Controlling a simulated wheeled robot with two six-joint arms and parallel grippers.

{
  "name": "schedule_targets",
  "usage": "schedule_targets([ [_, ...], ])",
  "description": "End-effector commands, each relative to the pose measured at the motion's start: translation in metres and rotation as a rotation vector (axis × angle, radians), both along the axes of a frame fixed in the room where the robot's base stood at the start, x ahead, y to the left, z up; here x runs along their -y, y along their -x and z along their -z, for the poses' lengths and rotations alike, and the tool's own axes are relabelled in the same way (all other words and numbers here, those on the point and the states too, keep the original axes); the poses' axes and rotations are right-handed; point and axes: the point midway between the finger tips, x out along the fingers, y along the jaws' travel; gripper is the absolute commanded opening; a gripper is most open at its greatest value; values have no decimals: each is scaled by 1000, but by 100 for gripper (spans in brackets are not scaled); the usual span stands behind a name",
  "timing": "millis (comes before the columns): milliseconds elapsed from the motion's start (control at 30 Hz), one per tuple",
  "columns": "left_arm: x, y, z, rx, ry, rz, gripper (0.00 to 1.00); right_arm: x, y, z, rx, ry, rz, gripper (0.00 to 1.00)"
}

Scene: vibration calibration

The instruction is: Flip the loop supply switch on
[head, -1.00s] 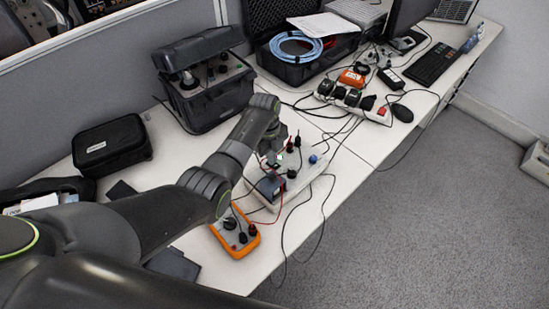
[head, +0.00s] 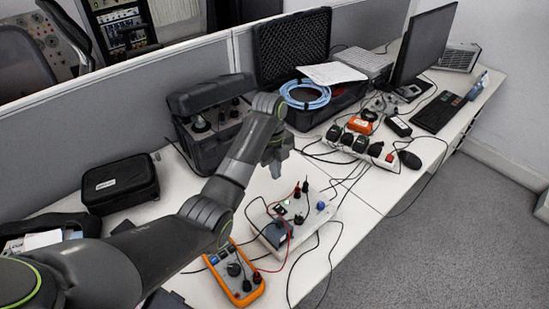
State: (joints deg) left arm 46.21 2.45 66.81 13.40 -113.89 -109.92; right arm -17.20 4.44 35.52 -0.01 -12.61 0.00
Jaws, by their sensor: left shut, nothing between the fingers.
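A pale box (head: 316,214) on the bench, which looks like the loop supply, carries a blue knob (head: 320,205), black knobs or plugs, and red and black leads. A small green light (head: 287,202) shows on its top; the switch itself is too small to make out. My left gripper (head: 277,170) points down above and behind the box, apart from it, shut and empty. An orange multimeter (head: 235,272) lies in front of the box, with leads at its lower end. My right gripper is out of view.
A black equipment case (head: 215,145) stands behind my left arm, and a smaller black case (head: 120,184) lies to the left. A power strip (head: 372,150) with plugs lies to the right. Loose cables cross the bench around the box. A partition (head: 200,60) runs along the back.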

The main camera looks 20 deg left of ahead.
Motion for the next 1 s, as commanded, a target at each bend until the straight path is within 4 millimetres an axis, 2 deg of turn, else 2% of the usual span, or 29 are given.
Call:
schedule_targets([
  [33, -1, -2, -17, 4, 0, 0, 0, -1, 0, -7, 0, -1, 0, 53],
  [67, -2, -2, -24, 2, 0, 0, 0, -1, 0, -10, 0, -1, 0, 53],
  [133, -2, -1, -31, -1, 0, -1, 0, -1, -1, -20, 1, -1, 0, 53],
  [300, -4, -2, -41, -1, -1, -1, 0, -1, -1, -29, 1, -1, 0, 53],
  [1000, -4, -3, -43, 0, 0, 0, 0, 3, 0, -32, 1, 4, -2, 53],
])
